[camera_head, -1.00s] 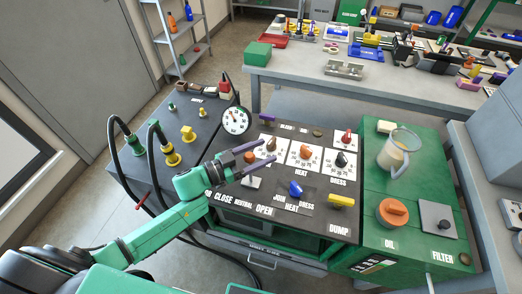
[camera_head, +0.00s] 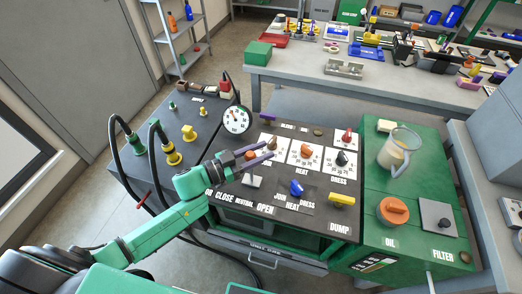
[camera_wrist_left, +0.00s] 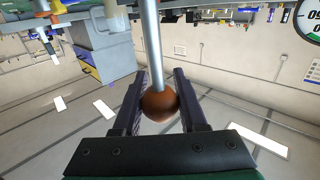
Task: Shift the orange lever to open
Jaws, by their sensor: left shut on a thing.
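The orange lever (camera_head: 250,155) has a round orange knob. It stands on the black control panel, above the printed words CLOSE, NEUTRAL and OPEN. In the left wrist view its knob (camera_wrist_left: 159,103) sits between the two dark fingers on a grey metal rod. My left gripper (camera_head: 269,150) comes in from the left, its purple fingers shut around the knob. The lever's lower rod is partly hidden by the gripper in the head view; a pale base (camera_head: 252,182) shows below. My right gripper is not in view.
A blue lever (camera_head: 296,188) and a yellow handle (camera_head: 342,200) stand to the right on the panel. Several dials lie behind. A pressure gauge (camera_head: 236,120) and black hoses stand to the left. A green unit (camera_head: 370,185) with a clear jug (camera_head: 398,152) adjoins the panel.

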